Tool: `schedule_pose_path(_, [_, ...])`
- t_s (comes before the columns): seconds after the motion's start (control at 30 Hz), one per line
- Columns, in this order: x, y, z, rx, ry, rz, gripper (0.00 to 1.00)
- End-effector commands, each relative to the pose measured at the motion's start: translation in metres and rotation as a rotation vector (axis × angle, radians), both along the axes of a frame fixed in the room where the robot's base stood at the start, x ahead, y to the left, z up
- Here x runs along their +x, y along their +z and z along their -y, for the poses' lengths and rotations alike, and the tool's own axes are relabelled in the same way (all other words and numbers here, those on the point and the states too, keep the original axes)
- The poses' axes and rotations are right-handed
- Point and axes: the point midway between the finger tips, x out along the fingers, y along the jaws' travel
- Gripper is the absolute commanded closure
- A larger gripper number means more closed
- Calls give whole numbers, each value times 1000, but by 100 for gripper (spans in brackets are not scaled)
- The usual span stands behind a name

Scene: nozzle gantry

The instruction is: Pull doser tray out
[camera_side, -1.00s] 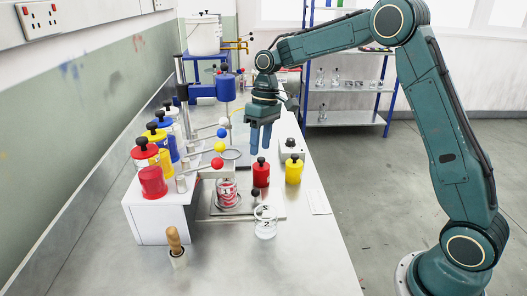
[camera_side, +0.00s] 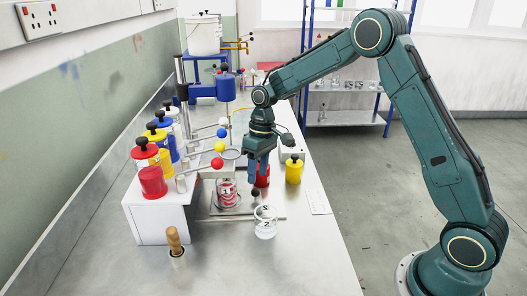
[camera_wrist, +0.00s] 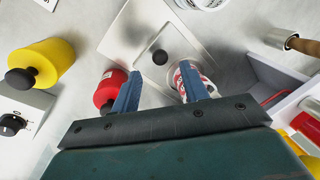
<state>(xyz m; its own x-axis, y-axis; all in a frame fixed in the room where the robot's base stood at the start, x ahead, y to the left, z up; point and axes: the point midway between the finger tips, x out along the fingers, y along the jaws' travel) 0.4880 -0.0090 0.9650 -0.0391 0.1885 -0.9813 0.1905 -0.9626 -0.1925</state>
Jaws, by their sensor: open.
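The doser tray (camera_side: 222,212) is a flat, pale metal plate on the bench at the foot of the white dosing stand. Its upright black knob (camera_side: 255,192) is near its right edge. A glass with red and white contents (camera_side: 227,193) stands over the tray. My gripper (camera_side: 257,182) points down just above the knob, its blue fingers apart and empty. In the wrist view the knob (camera_wrist: 159,57) appears just beyond the gap between the fingertips (camera_wrist: 159,85), with the tray (camera_wrist: 140,38) around it. Whether the fingers touch anything is unclear.
A red jar (camera_wrist: 112,88) stands close beside one finger, and a yellow jar (camera_side: 294,171) is further right. A wooden-handled tool (camera_side: 175,242) is at front left. The front bench (camera_side: 250,270) is clear.

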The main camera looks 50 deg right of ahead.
Motion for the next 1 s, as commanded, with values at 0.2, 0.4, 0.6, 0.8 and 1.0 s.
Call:
schedule_pose_path(0.2, [-2,-31,-7,1,2,-2,55])
schedule_pose_path(0.4, [-2,-49,-10,0,0,-1,55])
schedule_pose_path(0.6, [-2,-55,-11,0,0,0,55])
schedule_pose_path(0.8, [-2,-55,-11,0,0,0,55])
schedule_pose_path(1.0, [-2,-55,-11,0,1,1,89])
